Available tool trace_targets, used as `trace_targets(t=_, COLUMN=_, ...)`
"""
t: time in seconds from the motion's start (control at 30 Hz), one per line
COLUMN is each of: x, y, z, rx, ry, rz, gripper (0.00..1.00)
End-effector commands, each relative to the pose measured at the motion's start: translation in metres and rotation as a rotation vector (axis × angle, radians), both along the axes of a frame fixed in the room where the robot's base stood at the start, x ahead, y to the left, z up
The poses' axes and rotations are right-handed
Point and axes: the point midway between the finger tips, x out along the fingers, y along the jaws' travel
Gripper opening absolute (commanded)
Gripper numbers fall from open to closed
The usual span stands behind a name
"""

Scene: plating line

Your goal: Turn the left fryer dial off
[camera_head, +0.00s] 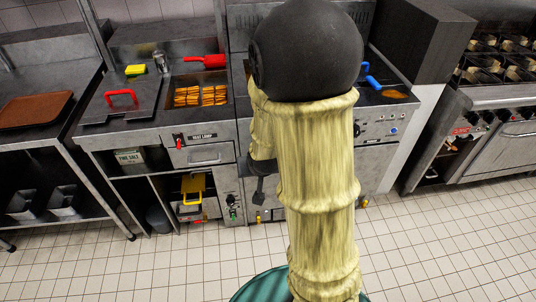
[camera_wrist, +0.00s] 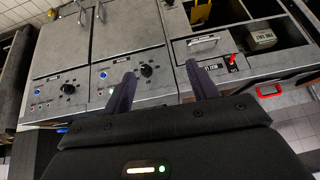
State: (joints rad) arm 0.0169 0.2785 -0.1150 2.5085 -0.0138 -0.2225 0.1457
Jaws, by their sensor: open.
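Two black fryer dials show on the grey front panels in the wrist view, which looks turned over against the head view. The dial beside the heat lamp panel, the left fryer dial (camera_wrist: 147,70), appears between my fingertips, closer to the picture-left one. The other dial (camera_wrist: 68,88) is further picture-left. My gripper (camera_wrist: 160,69) is open and empty, its two dark fingers pointing at the panel; I cannot tell the remaining gap. In the head view my gripper (camera_head: 259,189) shows partly beside my arm, which hides the left fryer's panel.
A heat lamp panel with a red switch (camera_head: 180,141) adjoins the fryers. A red-handled lid (camera_head: 121,98), fries (camera_head: 201,95) and a blue handle (camera_head: 371,76) are on the counter. A range (camera_head: 491,120) stands at right. The tiled floor in front is clear.

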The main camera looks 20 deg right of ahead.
Motion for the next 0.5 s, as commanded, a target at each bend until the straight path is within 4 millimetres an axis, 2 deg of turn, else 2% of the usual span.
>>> trace_targets(t=0.03, x=0.012, y=-0.01, z=-0.029, rx=-0.005, ry=-0.042, rz=-0.031, gripper=0.59)
trace_targets(t=0.3, x=0.068, y=-0.063, z=-0.102, rx=-0.042, ry=-0.339, rz=-0.157, gripper=0.59)
trace_targets(t=0.5, x=0.091, y=-0.096, z=-0.149, rx=-0.074, ry=-0.564, rz=-0.192, gripper=0.59)
